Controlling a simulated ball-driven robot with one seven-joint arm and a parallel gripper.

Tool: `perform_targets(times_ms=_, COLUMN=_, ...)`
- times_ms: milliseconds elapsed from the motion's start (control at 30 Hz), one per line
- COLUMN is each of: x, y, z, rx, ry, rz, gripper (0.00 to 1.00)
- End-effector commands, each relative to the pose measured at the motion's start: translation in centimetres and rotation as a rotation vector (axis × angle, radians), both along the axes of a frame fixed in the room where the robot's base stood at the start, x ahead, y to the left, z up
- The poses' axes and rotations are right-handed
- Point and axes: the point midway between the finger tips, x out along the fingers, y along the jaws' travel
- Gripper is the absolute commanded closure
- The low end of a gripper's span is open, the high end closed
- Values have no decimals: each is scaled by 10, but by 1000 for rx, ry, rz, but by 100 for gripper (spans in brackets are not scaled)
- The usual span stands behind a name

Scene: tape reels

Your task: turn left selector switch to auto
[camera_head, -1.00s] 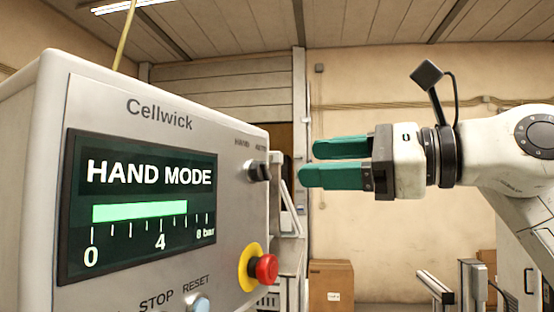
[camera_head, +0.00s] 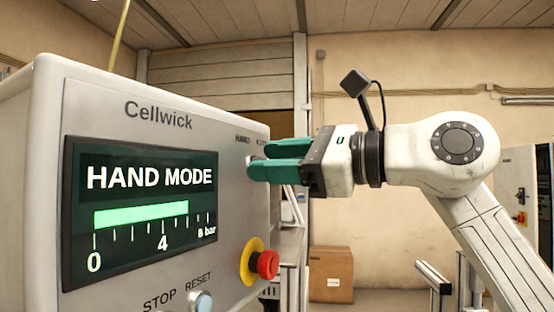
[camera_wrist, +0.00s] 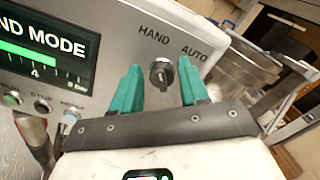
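The selector switch (camera_wrist: 161,74) is a dark knob on the grey Cellwick control panel (camera_head: 205,122), below the labels HAND and AUTO. In the wrist view its handle looks close to upright, leaning slightly towards HAND. The panel display (camera_head: 140,210) reads HAND MODE. My gripper (camera_head: 256,160) has green fingers, which are open at the panel in the head view and mostly hide the switch there. In the wrist view my gripper (camera_wrist: 158,66) has one finger on each side of the switch, with a gap showing around the knob. Contact cannot be seen.
A red emergency-stop button (camera_head: 267,264) on a yellow collar sticks out below the switch. A pale blue RESET button (camera_head: 202,302) sits at the lower edge of the view. A cardboard box (camera_head: 331,273) stands on the floor behind.

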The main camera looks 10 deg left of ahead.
Motion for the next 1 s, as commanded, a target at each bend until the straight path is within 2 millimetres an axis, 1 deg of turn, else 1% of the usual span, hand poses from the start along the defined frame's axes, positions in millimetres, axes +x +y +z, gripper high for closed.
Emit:
perform_targets(times_ms=33, x=0, y=0, z=0, rx=0, ry=0, rz=0, gripper=61)
perform_targets(times_ms=400, x=0, y=0, z=0, rx=-1, ry=0, rz=1, gripper=96)
perform_targets(times_ms=433, x=0, y=0, z=0, rx=-1, ry=0, rz=1, gripper=98)
perform_targets(times_ms=767, x=0, y=0, z=1, rx=16, ry=50, rz=2, gripper=98)
perform_targets(times_ms=1000, x=2, y=-1, z=2, rx=66, ry=198, rz=0, gripper=98)
